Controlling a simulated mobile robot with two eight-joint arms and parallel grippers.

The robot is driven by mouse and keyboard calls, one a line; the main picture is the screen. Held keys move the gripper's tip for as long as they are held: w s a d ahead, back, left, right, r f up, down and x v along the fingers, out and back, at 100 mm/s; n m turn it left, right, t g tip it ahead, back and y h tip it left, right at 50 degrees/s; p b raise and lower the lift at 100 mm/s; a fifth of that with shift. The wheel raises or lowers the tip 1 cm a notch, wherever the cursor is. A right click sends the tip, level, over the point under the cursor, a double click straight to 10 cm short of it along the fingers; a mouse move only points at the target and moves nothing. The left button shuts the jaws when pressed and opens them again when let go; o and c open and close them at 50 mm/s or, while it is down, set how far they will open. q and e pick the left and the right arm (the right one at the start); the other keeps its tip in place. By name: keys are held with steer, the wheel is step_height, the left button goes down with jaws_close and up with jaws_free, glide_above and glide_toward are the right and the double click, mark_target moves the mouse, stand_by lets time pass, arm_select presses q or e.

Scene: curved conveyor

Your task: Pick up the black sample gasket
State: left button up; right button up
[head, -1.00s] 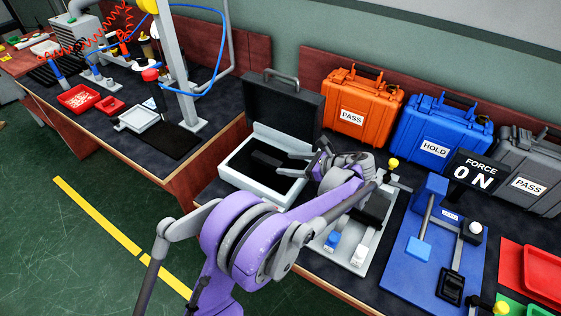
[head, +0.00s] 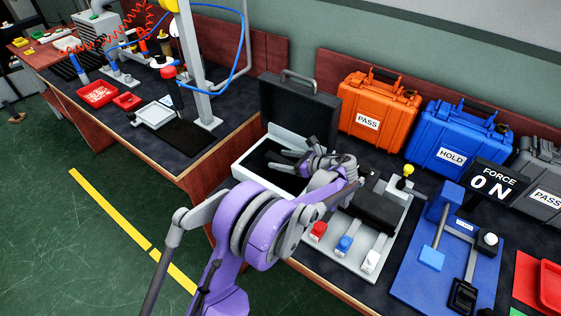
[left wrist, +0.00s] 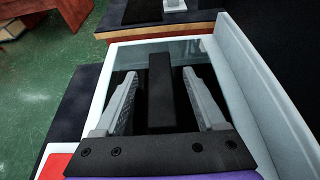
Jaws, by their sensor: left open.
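A black bar-shaped piece (left wrist: 160,92), which seems to be the black sample gasket, lies in the open case with white walls (left wrist: 237,75). The case also shows in the head view (head: 240,173), its black lid (head: 300,108) raised. My left gripper (head: 275,162) is over the inside of the case. In the left wrist view its two grey fingers (left wrist: 160,78) are open, one on each side of the black piece, with gaps between. In the head view the gripper and dark lining mostly hide the piece. My right gripper is not in view.
A panel with red, blue and white buttons (head: 344,243) stands right of the case. A blue force fixture (head: 415,275) is farther right. Orange (head: 377,106) and blue (head: 455,140) cases stand behind. Another bench with red trays (head: 97,94) is at the left.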

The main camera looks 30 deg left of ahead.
arm_select(q)
steer(key=shift+a+f, duration=0.2)
steer(key=shift+a, duration=0.25)
steer(key=shift+d, duration=0.1)
jaws_close()
